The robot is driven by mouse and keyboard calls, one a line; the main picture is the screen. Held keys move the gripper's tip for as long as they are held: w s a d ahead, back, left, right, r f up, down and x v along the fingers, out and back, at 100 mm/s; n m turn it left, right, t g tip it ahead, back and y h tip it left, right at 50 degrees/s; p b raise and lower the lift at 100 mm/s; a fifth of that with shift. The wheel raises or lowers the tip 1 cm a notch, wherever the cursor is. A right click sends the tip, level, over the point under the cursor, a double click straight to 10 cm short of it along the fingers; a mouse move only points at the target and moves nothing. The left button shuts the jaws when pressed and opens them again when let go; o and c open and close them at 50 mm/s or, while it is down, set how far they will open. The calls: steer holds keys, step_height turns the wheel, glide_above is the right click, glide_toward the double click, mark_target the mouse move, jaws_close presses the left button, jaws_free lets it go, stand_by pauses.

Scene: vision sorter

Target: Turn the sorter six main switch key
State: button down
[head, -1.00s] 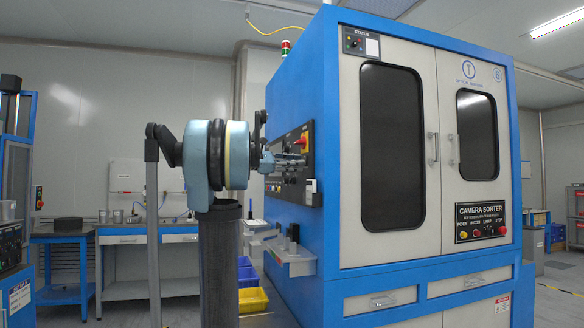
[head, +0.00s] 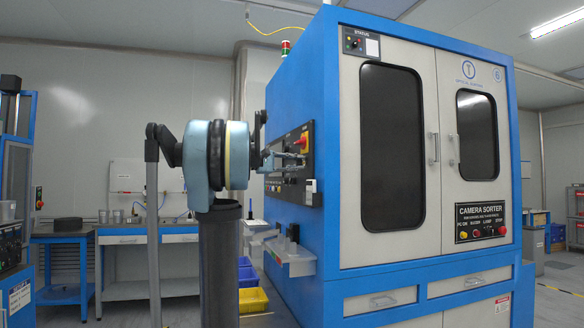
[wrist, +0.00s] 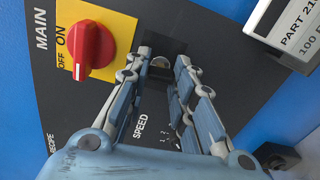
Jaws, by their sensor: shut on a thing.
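The sorter six (head: 390,150) stands at the right of the head view, with its control panel on its left side. The main switch shows as a red knob (wrist: 90,46) on a yellow plate marked MAIN, OFF and ON. It also shows in the head view (head: 302,143). My gripper (wrist: 164,62) is at the panel, right of the red knob in the wrist view and apart from it. Its fingers are shut on a small dark key-like piece (wrist: 174,74) beside a silver round part. The fingers hide much of that piece.
Below the panel, a pale shelf (head: 290,262) sticks out from the sorter. A workbench (head: 130,240) stands behind at left.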

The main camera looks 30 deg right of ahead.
steer(key=shift+m, duration=0.5)
steer(key=shift+f, duration=0.1)
steer(key=c, duration=1.4)
jaws_free()
steer(key=shift+o, duration=0.2)
steer(key=v, duration=1.2)
steer(key=shift+f, duration=0.2)
